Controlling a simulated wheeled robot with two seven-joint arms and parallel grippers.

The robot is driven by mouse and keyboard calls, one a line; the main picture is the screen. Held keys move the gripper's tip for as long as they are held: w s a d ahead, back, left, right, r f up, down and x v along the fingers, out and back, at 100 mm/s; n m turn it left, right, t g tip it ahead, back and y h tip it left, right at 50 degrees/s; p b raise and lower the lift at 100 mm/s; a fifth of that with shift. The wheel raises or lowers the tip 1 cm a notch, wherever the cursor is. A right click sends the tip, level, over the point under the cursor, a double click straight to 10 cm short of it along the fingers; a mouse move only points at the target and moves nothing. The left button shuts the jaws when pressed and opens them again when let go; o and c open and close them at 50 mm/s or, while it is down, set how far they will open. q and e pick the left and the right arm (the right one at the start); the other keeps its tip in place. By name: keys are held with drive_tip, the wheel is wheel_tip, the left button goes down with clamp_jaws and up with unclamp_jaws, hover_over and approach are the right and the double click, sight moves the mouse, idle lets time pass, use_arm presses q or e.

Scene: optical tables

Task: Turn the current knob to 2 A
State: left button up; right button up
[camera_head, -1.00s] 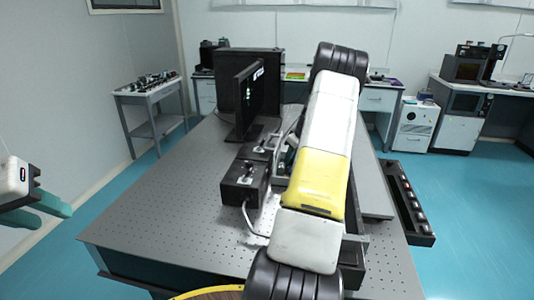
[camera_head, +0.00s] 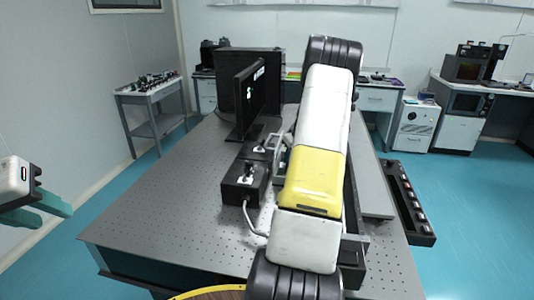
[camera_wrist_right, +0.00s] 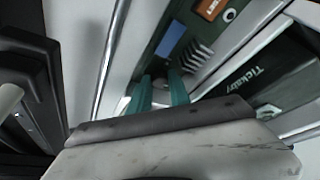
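The front panel of a grey instrument (camera_wrist_right: 180,62) fills the middle of the right wrist view, with a blue patch, an orange label and several pale slots. My right gripper (camera_wrist_right: 159,88) points its two teal fingers at this panel, with a narrow gap between them. I cannot make out the current knob or its setting; whether the fingers hold anything is unclear. In the head view my right arm hides its own gripper and much of the equipment behind it. My left gripper (camera_head: 44,208) is at the far left, off the table, its fingers apart and empty.
A perforated optical table (camera_head: 165,215) has clear room at its left. A monitor (camera_head: 250,95) and black boxes with small mounts (camera_head: 243,183) stand beside my right arm. A black tray (camera_head: 408,205) sticks out on the right. A dark "Tickaby" box (camera_wrist_right: 262,75) lies right of the fingers.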

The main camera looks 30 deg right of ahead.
drive_tip(key=shift+o, duration=0.7)
